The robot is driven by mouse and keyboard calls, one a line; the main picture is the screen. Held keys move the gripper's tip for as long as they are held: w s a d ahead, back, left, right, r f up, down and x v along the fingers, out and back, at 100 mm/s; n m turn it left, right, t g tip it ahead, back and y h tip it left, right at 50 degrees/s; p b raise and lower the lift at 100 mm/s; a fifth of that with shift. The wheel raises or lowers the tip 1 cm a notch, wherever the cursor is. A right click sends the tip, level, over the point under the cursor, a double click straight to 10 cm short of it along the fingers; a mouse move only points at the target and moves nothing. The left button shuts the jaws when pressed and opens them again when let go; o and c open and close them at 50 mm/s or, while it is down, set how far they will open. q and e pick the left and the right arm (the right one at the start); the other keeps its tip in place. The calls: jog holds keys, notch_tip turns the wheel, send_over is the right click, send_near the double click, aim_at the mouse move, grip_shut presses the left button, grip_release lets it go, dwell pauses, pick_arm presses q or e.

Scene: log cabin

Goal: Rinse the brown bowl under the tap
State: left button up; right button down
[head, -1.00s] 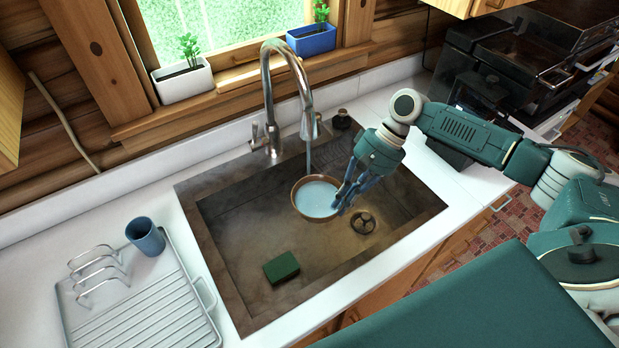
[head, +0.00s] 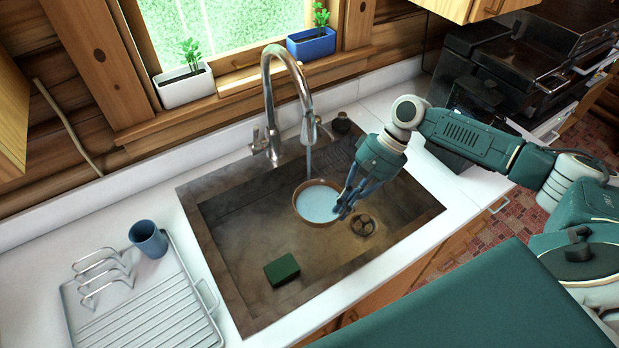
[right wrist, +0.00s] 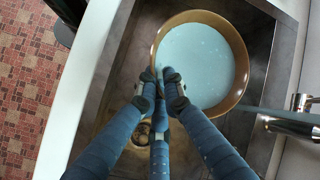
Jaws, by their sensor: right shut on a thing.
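The brown bowl (head: 318,203) is under the tap (head: 285,90) above the sink (head: 245,240), with pale blue water inside. A stream of water runs from the spout toward the bowl. My right gripper (head: 346,205) is shut on the bowl's right rim. In the right wrist view, its fingers (right wrist: 165,88) pinch the near rim of the bowl (right wrist: 240,85), and the water nearly fills the visible inside. The tap also shows at the right of that view (right wrist: 290,125). My left gripper is not in view.
A green sponge (head: 282,269) lies in the sink, left of the drain (head: 362,225). A wire dish rack (head: 150,310) and a blue cup (head: 148,239) are on the left counter. A white planter (head: 184,86) and a blue planter (head: 311,43) stand on the windowsill.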

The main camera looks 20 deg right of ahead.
jog(key=shift+s+a+r, duration=0.2)
jog(key=shift+s+r, duration=0.65)
jog(key=shift+s, duration=0.15)
jog(key=shift+s+a+r, duration=0.15)
jog(key=shift+s+r, duration=0.65)
jog(key=shift+s, duration=0.15)
